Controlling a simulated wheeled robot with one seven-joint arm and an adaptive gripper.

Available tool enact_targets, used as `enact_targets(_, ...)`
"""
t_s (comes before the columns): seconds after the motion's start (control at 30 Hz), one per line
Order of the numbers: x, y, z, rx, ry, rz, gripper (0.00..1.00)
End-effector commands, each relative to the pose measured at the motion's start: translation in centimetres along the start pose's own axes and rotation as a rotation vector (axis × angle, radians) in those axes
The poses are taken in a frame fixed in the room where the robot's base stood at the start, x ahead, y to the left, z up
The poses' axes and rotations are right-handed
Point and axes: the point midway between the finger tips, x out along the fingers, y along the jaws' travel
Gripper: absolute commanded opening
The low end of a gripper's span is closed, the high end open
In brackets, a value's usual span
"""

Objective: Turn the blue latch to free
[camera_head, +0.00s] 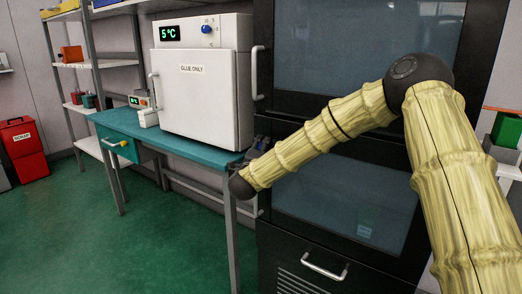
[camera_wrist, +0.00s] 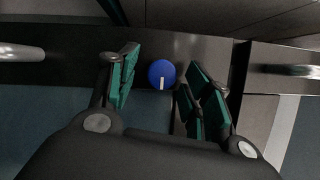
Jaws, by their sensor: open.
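The blue latch (camera_wrist: 162,74) is a round blue knob with a white mark that points toward the bottom of the wrist view. It sits on a dark frame. My gripper (camera_wrist: 160,76) is open, its teal-padded fingers on either side of the latch. The right finger pads look close to the latch, but I cannot tell whether they touch it. In the head view my gripper (camera_head: 260,143) is a small dark shape beside the tall dark cabinet, partly behind my wrist. I cannot make out the latch there.
The tall dark cabinet (camera_head: 345,180) has glass doors and bar handles. A white unit (camera_head: 198,100) labelled "GLUE ONLY", with its own blue knob (camera_head: 207,29), stands on the teal bench (camera_head: 185,142). A red bin (camera_head: 23,150) is at far left. The green floor (camera_head: 90,240) is open.

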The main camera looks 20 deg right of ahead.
Motion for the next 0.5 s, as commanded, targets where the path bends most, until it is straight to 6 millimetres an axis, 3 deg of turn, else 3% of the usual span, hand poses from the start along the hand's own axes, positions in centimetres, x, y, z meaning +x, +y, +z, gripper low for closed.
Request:
enact_targets(0.23,-1.1,-0.1,0.0,0.000,0.000,-0.001,0.49)
enact_targets(0.5,-5.7,0.0,0.1,0.000,-0.002,0.002,0.49)
